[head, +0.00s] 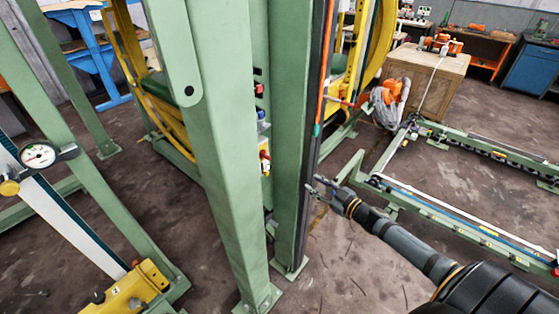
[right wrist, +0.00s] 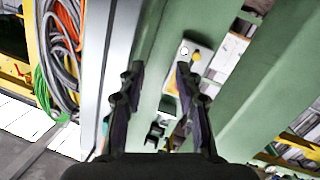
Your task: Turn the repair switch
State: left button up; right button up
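A small yellow switch box with a red knob (head: 265,161) sits in the gap between two green posts in the head view. A blue part and red parts show above it. I cannot tell for sure which is the repair switch. In the right wrist view a white and yellow box (right wrist: 188,62) with small round knobs sits on the green frame, beyond the fingertips. My right gripper (head: 320,189) is just right of the right green post, apart from the knobs. In the right wrist view its two fingers (right wrist: 158,72) are spread with nothing held. My left gripper is out of view.
The green posts (head: 222,150) stand close together and partly hide the switches. A green rail frame (head: 455,215) lies at the right. A wooden crate (head: 428,78) stands behind it. A dial gauge (head: 38,155) is at the left. Coiled cables (right wrist: 62,45) hang left in the wrist view.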

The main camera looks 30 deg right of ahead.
aim_at(268, 158)
jog(key=w+a+r+n+y+b, duration=0.1)
jog(key=w+a+r+n+y, duration=0.25)
jog(key=a+r, duration=0.4)
jog(key=shift+n, duration=0.45)
jog(key=p+x, duration=0.1)
jog(key=x, duration=0.8)
jog(key=shift+w+a, duration=0.15)
jog(key=shift+a, duration=0.15)
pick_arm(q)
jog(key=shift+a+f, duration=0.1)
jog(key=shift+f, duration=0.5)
pick_arm(e)
grip_shut()
